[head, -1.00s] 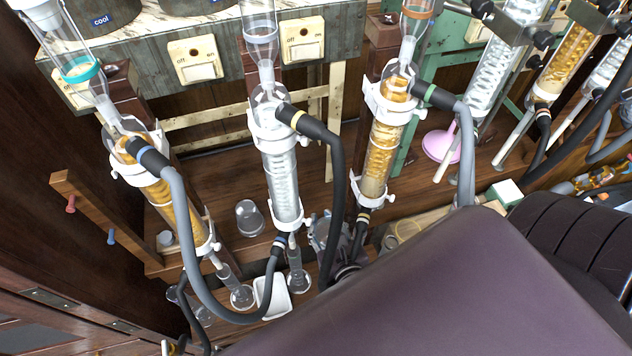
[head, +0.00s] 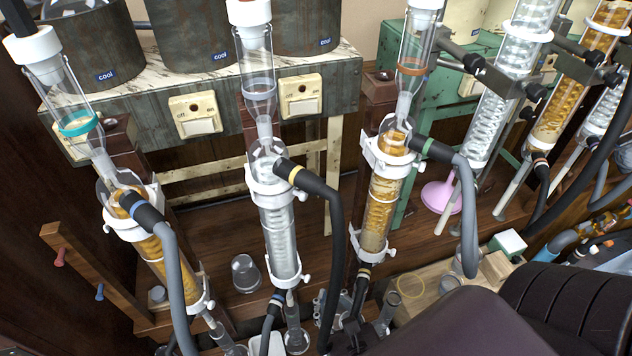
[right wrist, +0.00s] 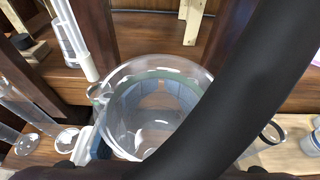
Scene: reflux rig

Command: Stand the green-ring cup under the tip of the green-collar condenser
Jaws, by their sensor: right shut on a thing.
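My right gripper (right wrist: 150,110) is shut on a clear glass cup with a green ring (right wrist: 157,73) near its rim. The cup fills the middle of the right wrist view, and a thick dark hose crosses in front of it. In the head view my right arm hides most of that area. The left condenser (head: 160,258), with amber liquid, carries a teal-green ring (head: 78,124) on the glass above it. Another amber condenser (head: 379,205) has a green band on its upper hose. My left gripper is not in view.
A clear-coil condenser (head: 278,230) stands between those two, with hoses hanging around them. An upturned clear cup (head: 246,273) stands on the wooden shelf behind. A wooden peg rack (head: 80,268) is at left, a pink funnel (head: 441,197) at right.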

